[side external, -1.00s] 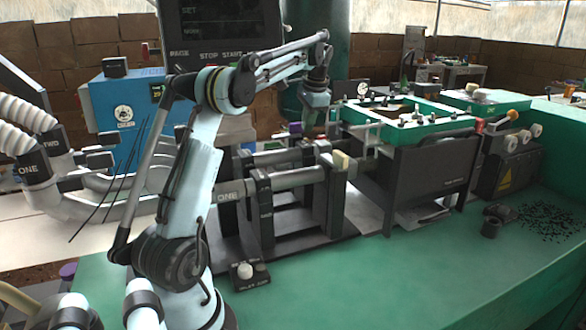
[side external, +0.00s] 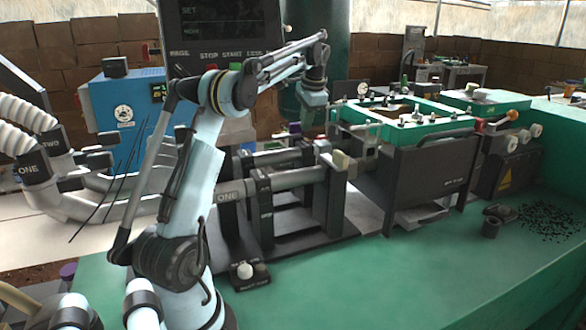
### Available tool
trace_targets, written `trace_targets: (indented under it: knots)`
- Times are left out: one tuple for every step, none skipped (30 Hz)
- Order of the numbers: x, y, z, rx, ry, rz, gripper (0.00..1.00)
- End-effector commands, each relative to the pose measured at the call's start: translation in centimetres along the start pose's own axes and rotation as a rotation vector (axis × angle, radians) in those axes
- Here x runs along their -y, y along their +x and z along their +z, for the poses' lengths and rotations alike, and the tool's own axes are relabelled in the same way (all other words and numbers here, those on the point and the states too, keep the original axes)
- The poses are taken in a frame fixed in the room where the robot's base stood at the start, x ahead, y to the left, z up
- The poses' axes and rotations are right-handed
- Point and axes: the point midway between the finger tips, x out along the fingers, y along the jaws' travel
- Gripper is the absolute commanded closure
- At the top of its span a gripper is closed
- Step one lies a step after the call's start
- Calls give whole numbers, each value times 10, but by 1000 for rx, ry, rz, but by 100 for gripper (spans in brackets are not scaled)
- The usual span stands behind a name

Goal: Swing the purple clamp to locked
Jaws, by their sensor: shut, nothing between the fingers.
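A small purple part, which looks like the clamp (side external: 294,128), shows at the back of the black and grey pipe fixture, just left of my gripper. Only a little of it is visible, so I cannot tell its swing position. My gripper (side external: 308,125) points down at the end of the arm, close beside the purple part. It is shut and empty. Its fingertips are small and partly lost among the fixture parts, so I cannot tell whether they touch the clamp.
Grey pipes (side external: 285,179) run through black upright brackets in front of the gripper. A green-topped machine (side external: 402,127) stands close on the right. A blue box (side external: 125,115) and white hoses are at left.

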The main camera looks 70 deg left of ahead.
Motion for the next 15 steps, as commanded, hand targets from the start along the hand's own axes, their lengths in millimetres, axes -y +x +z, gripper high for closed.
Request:
trace_targets:
  knots:
    - [0,0,0,0,0,0,100]
    - [0,0,0,0,0,0,100]
    - [0,0,0,0,0,0,100]
    - [0,0,0,0,0,0,100]
    - [0,0,0,0,0,0,100]
    - [0,0,0,0,0,0,100]
    - [0,0,0,0,0,0,100]
    - [0,0,0,0,0,0,100]
    - [0,0,0,0,0,0,100]
    - [1,0,0,0,0,0,100]
    - [1,0,0,0,0,0,100]
    - [2,0,0,0,-1,0,100]
    - [2,1,0,0,-1,0,100]
    - [3,1,0,0,-1,0,100]
    - [4,1,0,0,-1,0,100]
